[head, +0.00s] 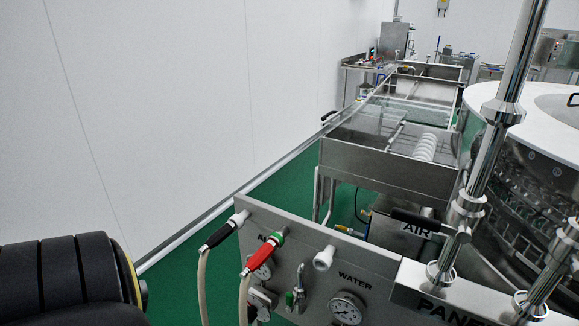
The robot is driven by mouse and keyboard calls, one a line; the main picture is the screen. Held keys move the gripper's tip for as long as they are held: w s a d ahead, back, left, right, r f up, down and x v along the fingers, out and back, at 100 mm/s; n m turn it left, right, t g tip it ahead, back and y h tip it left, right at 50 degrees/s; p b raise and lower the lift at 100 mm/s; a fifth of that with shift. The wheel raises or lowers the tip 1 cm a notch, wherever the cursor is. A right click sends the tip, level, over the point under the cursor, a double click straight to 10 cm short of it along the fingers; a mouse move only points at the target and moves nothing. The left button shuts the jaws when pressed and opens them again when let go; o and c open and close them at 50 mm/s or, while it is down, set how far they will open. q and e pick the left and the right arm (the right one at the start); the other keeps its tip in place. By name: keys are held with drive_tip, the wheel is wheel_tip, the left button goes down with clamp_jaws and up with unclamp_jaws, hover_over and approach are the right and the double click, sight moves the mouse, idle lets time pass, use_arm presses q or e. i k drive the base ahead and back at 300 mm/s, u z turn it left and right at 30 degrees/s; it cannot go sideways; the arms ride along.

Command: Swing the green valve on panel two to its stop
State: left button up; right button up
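A grey metal panel (385,262) stands low in the middle, with the words AIR and WATER on it. Neither of my grippers is in view. A black ribbed part, probably of my arm, fills the lower left corner.
A black-handled hose (222,232) and a red-handled hose (265,254) hang at the panel's left, near the valve. A black handle (415,220) sticks out by AIR. Steel posts (496,135) and the round washer (520,170) stand right. The green floor (190,282) at left is clear.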

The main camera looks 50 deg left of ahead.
sight(288, 296)
drive_tip(key=u, duration=1.45)
drive_tip(key=k, duration=0.15)
drive_tip(key=u, duration=0.15)
drive_tip(key=i, duration=0.15)
